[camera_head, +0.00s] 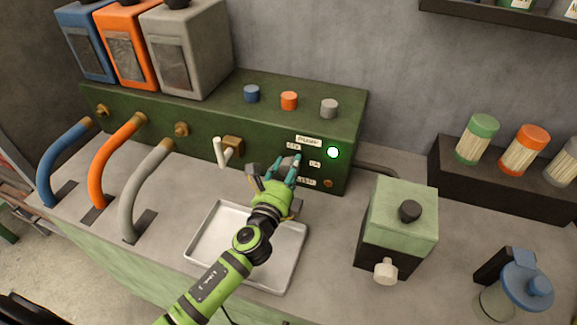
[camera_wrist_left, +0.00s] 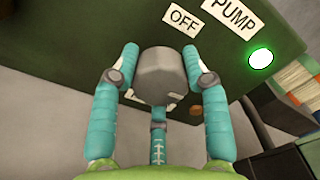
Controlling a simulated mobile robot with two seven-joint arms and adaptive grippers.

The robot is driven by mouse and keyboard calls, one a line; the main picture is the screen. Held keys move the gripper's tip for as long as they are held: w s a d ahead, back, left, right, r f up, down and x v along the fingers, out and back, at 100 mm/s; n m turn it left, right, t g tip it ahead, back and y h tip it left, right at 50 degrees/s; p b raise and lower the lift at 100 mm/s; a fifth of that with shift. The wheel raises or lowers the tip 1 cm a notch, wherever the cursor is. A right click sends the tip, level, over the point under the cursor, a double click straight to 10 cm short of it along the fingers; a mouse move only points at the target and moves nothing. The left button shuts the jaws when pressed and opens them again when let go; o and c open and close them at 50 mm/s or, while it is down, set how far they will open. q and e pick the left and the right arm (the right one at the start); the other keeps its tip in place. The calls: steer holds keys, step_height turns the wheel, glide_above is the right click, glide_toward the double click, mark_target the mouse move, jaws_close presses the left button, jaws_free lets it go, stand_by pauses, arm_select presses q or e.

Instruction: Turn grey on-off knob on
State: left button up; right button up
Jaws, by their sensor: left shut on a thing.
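The grey on-off knob (camera_wrist_left: 160,72) is on the front of the dark green machine (camera_head: 215,135), below the PUMP and OFF labels. In the wrist view it sits between the teal fingers of my left gripper (camera_wrist_left: 160,85), which is shut on it. In the head view my left gripper (camera_head: 282,172) hides the knob. The OFF label (camera_wrist_left: 183,21) is just above the knob. A round lamp (camera_head: 333,153) right of the labels glows bright green-white. My right gripper is not in view.
A metal tray (camera_head: 215,249) lies under my left arm. A white-handled brass valve (camera_head: 226,150) is left of the gripper. Blue, orange and grey knobs stand on the machine's top. A pale green box (camera_head: 400,212) stands to the right.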

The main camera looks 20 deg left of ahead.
arm_select(q)
steer(key=shift+m, duration=0.6)
steer(key=o, duration=1.2)
steer(key=shift+c, duration=0.2)
steer(key=shift+s+f, duration=0.1)
steer(key=shift+s, duration=0.2)
steer(key=s, duration=1.1)
steer(key=shift+s+a, duration=0.15)
steer(key=shift+s, duration=0.05)
